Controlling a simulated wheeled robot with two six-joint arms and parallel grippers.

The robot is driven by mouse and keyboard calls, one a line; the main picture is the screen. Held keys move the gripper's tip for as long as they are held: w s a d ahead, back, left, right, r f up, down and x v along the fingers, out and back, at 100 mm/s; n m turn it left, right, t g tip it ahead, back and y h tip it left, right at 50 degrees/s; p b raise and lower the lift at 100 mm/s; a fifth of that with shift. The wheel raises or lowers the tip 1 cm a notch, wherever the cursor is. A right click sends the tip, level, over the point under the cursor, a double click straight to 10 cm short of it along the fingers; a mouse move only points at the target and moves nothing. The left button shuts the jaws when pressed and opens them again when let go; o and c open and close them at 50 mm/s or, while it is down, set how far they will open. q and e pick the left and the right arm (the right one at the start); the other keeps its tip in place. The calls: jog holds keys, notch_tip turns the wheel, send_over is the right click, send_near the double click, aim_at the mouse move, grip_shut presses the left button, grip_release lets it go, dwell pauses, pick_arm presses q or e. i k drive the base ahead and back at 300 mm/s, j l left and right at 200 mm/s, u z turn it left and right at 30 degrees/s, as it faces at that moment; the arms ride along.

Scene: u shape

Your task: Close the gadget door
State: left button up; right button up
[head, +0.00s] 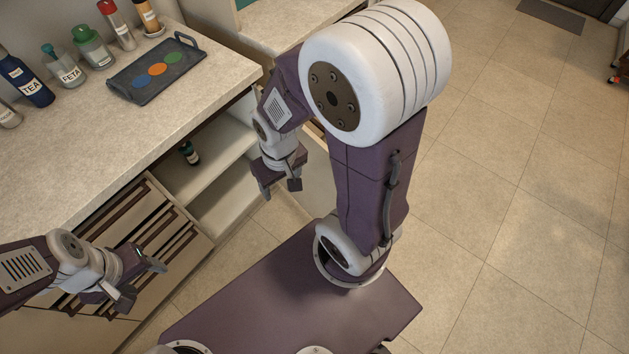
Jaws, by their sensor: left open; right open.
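An open cabinet (214,160) under the counter shows pale shelves with a small dark bottle (189,152) inside. A pale panel (318,183), which looks like its swung-open door, stands out at the cabinet's right side, partly hidden behind my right arm. My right gripper (280,188) is open and empty in front of the cabinet, just left of the panel; I cannot tell if they touch. My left gripper (143,283) is open and empty in front of the slatted drawer fronts (150,222), left of the cabinet.
The counter (60,150) holds a dark tray (157,68) with coloured discs, a blue tea bottle (26,80), a green-topped jar (92,46) and other containers. Another counter section (285,22) continues at the back.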

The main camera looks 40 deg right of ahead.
aim_at(317, 195)
jog(key=k+l+u, duration=0.4)
jog(key=k+l, duration=0.55)
jog(key=i+l+u, duration=0.2)
jog(key=l, duration=0.8)
jog(key=l+u, duration=0.2)
jog(key=l, duration=0.75)
jog(key=i+l+u, duration=0.1)
jog(key=i+l, duration=0.15)
jog(key=l, duration=0.2)
jog(key=k+l+u, duration=0.1)
jog(key=l, duration=0.25)
jog(key=k+l+u, duration=0.1)
jog(key=l, duration=0.3)
jog(key=k+l, duration=0.2)
jog(key=l+u, duration=0.05)
jog(key=l, duration=0.1)
